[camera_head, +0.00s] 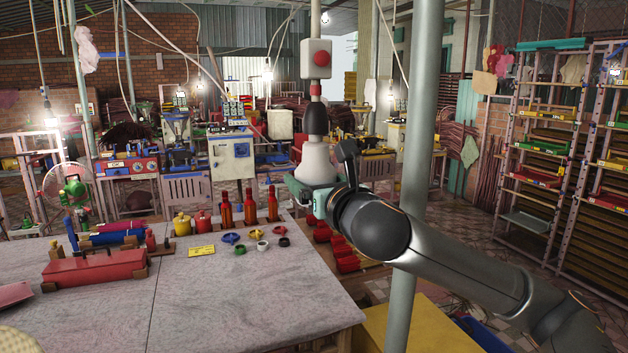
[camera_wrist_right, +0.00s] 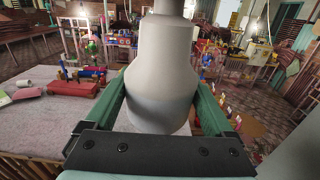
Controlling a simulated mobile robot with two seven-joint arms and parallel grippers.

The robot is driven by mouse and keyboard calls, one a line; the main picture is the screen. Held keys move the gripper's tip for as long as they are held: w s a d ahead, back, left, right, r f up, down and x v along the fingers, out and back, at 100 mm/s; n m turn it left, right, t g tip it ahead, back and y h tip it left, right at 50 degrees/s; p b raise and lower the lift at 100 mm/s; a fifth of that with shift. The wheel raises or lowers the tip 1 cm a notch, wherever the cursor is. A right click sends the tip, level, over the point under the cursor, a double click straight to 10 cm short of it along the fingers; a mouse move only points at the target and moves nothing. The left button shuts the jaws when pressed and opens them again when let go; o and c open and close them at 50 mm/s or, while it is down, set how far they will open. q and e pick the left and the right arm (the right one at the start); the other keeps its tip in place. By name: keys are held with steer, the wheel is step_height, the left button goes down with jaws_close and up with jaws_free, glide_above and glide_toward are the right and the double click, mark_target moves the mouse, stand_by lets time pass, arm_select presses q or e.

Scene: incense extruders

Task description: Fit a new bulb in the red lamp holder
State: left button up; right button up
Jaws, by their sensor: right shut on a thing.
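A white bulb (camera_head: 315,165) is held upright, neck up, in my right gripper (camera_head: 315,188). In the right wrist view the bulb (camera_wrist_right: 158,85) fills the space between the two green fingers of the gripper (camera_wrist_right: 162,98), which are shut on its wide lower part. Directly above the bulb in the head view is a dark lamp holder (camera_head: 316,120) with a red collar, hanging below a white box with a red button (camera_head: 320,58). The bulb's neck meets the holder's lower end in the picture; I cannot tell whether it is seated. My left gripper is not in view.
A grey pole (camera_head: 413,180) stands close to my right arm. Racks (camera_head: 545,150) stand at the right.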

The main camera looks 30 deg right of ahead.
steer(key=shift+c, duration=0.8)
steer(key=shift+n+y+p, duration=0.35)
steer(key=shift+n+y, duration=0.15)
steer(key=shift+y, duration=0.2)
steer(key=shift+n+y+p, duration=0.3)
steer(key=shift+y, duration=0.2)
steer(key=shift+n+y, duration=1)
steer(key=shift+y, duration=0.6)
steer(key=o, duration=1.1)
steer(key=shift+a, duration=0.1)
steer(key=shift+o, duration=0.2)
